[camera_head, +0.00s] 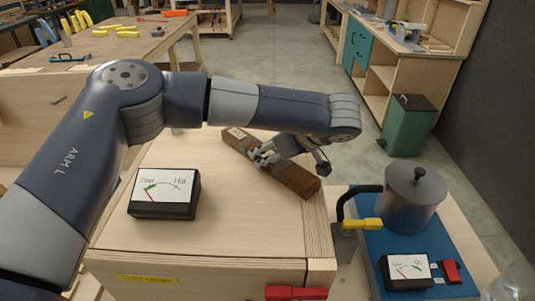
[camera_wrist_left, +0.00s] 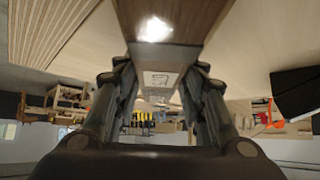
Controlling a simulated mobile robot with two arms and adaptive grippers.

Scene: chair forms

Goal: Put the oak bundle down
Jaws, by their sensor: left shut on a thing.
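The oak bundle (camera_head: 298,180) is a long brown bar with a pale label near its far-left end. It lies slantwise over the right part of the pale wooden box top (camera_head: 230,225). My left gripper (camera_head: 265,157) is shut around its middle from the right side. In the left wrist view the oak bundle (camera_wrist_left: 172,22) runs between the two fingers of my left gripper (camera_wrist_left: 160,78). I cannot tell whether the bundle touches the box top or hangs just above it. My right gripper is not in view.
A Cool/Hot gauge (camera_head: 163,194) stands on the box top, left of the bundle. A blue base (camera_head: 375,265) with a metal pot (camera_head: 412,200) and a second gauge (camera_head: 408,270) sits at right. A red handle (camera_head: 296,293) is at front. A green bin (camera_head: 407,125) stands beyond.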

